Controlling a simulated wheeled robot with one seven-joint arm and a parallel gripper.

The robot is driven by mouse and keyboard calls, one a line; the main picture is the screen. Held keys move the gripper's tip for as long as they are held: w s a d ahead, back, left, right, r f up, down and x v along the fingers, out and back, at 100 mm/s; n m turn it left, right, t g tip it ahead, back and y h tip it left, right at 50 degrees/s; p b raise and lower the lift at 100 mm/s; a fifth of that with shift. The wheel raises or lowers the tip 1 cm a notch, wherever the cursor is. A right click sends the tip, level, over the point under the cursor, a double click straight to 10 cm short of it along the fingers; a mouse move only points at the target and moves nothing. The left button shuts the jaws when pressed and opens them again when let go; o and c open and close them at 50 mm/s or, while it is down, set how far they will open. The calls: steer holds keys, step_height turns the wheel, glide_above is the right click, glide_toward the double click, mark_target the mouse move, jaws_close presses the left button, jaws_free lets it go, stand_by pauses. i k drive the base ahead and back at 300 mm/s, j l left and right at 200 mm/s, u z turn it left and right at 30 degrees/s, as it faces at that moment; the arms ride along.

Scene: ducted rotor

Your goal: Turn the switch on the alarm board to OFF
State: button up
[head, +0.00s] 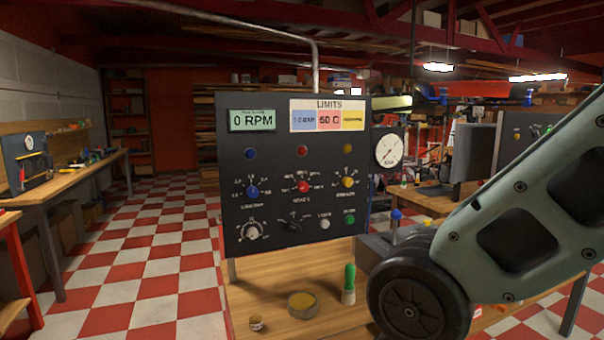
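A black control panel (290,215) stands upright on the wooden bench in front of me. It has a 0 RPM display (251,120), a LIMITS label (327,115), and blue, red and yellow knobs. Below are a white-faced knob (251,230), a black knob (292,225), a white button and a green button. Another dark board (530,128) with small knobs shows at the right, partly hidden by my arm. No label reading alarm board or OFF is legible, so I cannot tell which one is the alarm board. My arm's link fills the right side; my gripper is not in view.
On the wooden bench (275,285) are a round tin (302,305), a green-handled tool (349,284) and a small jar (256,322). A pressure gauge (389,150) is beside the panel. A long workbench (60,188) runs along the left. The checkered floor between is clear.

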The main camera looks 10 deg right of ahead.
mark_target(293, 225)
steer(key=i+j+z, duration=0.65)
steer(key=j+z, duration=0.2)
steer(key=j, duration=0.15)
